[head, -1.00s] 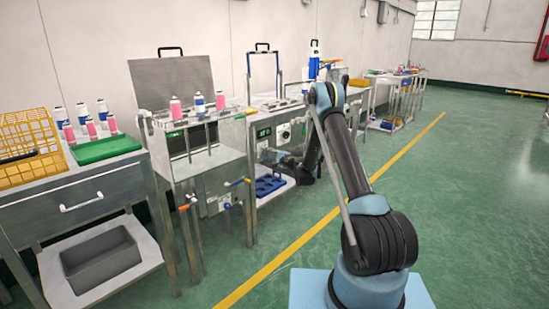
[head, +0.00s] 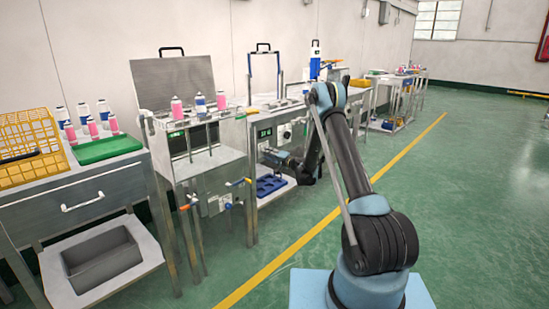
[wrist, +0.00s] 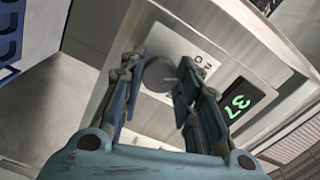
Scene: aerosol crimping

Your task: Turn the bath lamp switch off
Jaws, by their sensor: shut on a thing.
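In the wrist view, a round dark grey switch knob (wrist: 160,74) sits on a white plate (wrist: 186,48) with small dark marks on a steel panel. My gripper (wrist: 157,78) has its two blue-grey fingers on either side of this knob, shut on it. Which way the knob points is too small to tell. In the head view, my gripper (head: 281,160) is at the front of the steel bath unit, low beside its green display (head: 264,133). The gripped knob is hidden there by my gripper and arm.
A green lit display (wrist: 237,98) is right of the knob in the wrist view. A blue rack (head: 270,185) lies on the shelf below my gripper. A steel bench with pink and white cans (head: 175,108) stands to the left. The green floor in front is clear.

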